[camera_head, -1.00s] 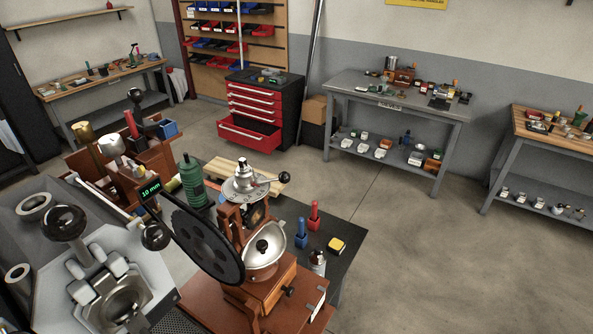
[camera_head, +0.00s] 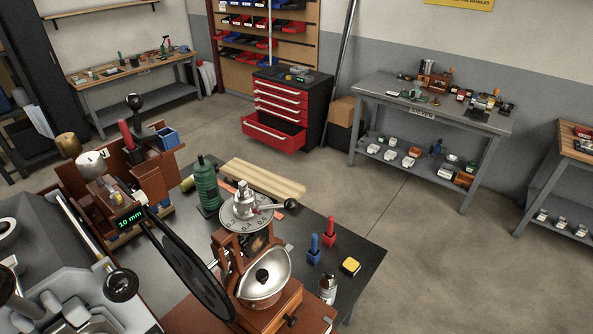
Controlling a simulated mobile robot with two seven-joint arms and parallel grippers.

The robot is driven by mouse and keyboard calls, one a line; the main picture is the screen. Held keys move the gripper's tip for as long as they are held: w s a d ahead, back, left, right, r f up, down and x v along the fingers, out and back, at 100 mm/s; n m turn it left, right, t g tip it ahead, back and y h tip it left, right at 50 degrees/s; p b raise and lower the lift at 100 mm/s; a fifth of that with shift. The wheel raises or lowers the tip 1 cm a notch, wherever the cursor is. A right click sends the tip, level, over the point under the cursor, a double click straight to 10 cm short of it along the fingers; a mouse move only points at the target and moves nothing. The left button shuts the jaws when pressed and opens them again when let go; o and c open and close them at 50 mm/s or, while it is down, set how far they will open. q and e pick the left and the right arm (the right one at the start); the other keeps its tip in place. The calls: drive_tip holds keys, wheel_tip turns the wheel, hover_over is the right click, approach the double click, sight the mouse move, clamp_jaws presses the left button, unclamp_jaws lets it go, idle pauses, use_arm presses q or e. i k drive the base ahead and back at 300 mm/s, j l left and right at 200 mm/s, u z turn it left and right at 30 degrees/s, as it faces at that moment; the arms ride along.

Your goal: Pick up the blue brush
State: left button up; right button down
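The blue brush (camera_head: 314,250) stands upright on the dark work table (camera_head: 352,238), right of the grinder with the copper-rimmed bowl (camera_head: 262,282). It is small, with a thin top and a wider blue block at its foot. A red brush (camera_head: 329,233) of the same shape stands just behind it to the right. Neither my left gripper nor my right gripper is in view.
A yellow-topped block (camera_head: 350,266) and a metal can (camera_head: 327,289) stand near the brush. A large black wheel (camera_head: 185,262) rises left of the grinder. Open floor lies right of the table.

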sight(314, 236)
drive_tip(key=i+l+u, duration=0.85)
drive_tip(key=l, duration=0.3)
drive_tip(key=i+l+u, duration=0.25)
drive_tip(key=l, duration=0.15)
drive_tip(key=l+u, duration=0.2)
drive_tip(key=l, duration=0.15)
drive_tip(key=i+l+u, duration=0.2)
drive_tip(key=l, duration=0.25)
drive_tip(key=i+l+u, duration=0.1)
drive_tip(key=l+u, duration=0.35)
drive_tip(key=l, duration=0.35)
drive_tip(key=l+u, duration=0.4)
drive_tip(key=l, duration=0.4)
